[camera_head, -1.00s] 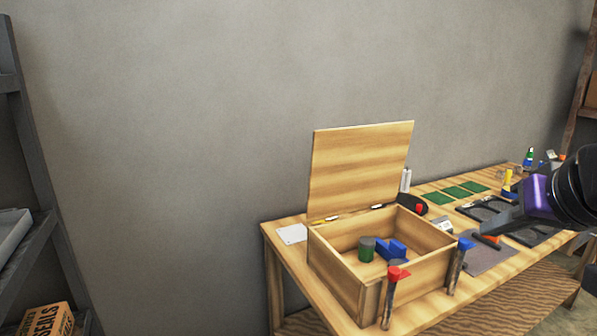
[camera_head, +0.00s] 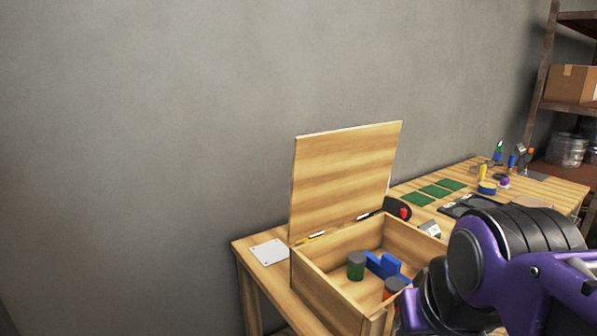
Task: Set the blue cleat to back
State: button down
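A blue piece (camera_head: 385,266) with raised parts lies inside the open wooden box (camera_head: 325,285), beside a green cylinder (camera_head: 356,266). I cannot tell for sure whether this piece is the blue cleat. The blue-topped upright part seen earlier at the box's front right is now hidden behind my purple and black arm. A red cylinder with a grey top (camera_head: 394,288) is in the box's near part, partly covered by my arm. My gripper's fingers do not show, so their state and distance to the blue piece are unseen.
The box lid (camera_head: 345,180) stands open towards the wall. A white plate (camera_head: 269,252) lies left of the box on the table. Green squares (camera_head: 435,190), a blue tape roll (camera_head: 487,188) and small tools lie further back. My arm covers the table's right front.

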aim_at(389, 266)
jog(key=k, duration=0.4)
jog(key=k+u, duration=0.15)
jog(key=u, duration=0.25)
jog(key=k+u, duration=0.1)
jog(key=u, duration=0.25)
jog(key=l+u, duration=0.15)
jog(key=u, duration=0.3)
jog(key=l+u, duration=0.15)
jog(key=u, duration=0.25)
jog(key=k+l, duration=0.1)
jog(key=l, duration=0.3)
jog(key=k+l, duration=0.15)
jog(key=l, duration=0.25)
jog(key=k+l, duration=0.1)
jog(key=l, duration=0.25)
jog(key=k+l, duration=0.15)
jog(key=l, duration=0.25)
jog(key=k+l, duration=0.1)
jog(key=l, duration=0.3)
jog(key=k+l, duration=0.1)
jog(key=l, duration=0.3)
jog(key=k+l+z, duration=0.1)
jog(key=z, duration=0.4)
